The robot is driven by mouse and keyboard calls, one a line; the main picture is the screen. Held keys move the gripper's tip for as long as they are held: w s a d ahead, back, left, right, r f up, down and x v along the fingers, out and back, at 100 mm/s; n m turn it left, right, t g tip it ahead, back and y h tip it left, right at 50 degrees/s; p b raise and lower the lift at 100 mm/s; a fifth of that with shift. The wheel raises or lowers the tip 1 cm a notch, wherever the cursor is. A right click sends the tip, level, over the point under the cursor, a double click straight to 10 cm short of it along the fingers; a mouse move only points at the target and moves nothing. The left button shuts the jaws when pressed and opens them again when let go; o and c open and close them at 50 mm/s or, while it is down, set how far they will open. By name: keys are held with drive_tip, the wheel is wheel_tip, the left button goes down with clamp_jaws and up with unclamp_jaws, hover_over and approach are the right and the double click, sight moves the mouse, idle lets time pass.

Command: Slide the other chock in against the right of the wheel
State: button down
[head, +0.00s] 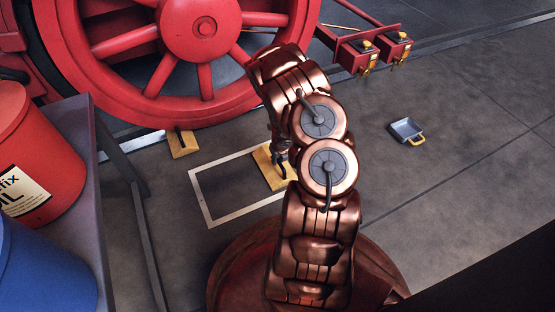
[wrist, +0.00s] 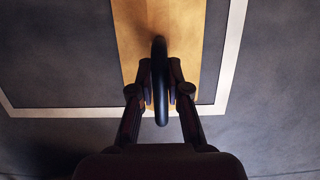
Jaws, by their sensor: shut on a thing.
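A large red spoked wheel (head: 200,28) stands at the top left of the head view. One wooden chock (head: 182,148) with a dark handle sits at the wheel's lower left. The other wooden chock (head: 268,172) is on the floor in the white-outlined rectangle, partly hidden by my arm. In the wrist view this chock (wrist: 205,30) is a pale wood block with a black handle (wrist: 160,85). My gripper (wrist: 160,90) is shut on that handle, one finger on each side. In the head view my gripper (head: 279,160) is mostly hidden.
A white outline (head: 205,205) is painted on the floor. Red boxes (head: 357,55) hang by the wheel at upper right. A red drum (head: 40,150) and a blue drum (head: 40,265) stand at left. The right floor is largely clear.

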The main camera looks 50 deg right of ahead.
drive_tip(key=shift+r, duration=0.1)
idle(0.3)
drive_tip(key=shift+w+p+v, duration=0.15)
drive_tip(key=shift+p+v, duration=0.5)
drive_tip(key=shift+v, duration=0.05)
drive_tip(key=shift+w+p+v, duration=0.15)
drive_tip(key=shift+p+v, duration=0.5)
drive_tip(key=shift+v, duration=0.05)
drive_tip(key=shift+d+r, duration=0.1)
drive_tip(key=shift+d, duration=0.05)
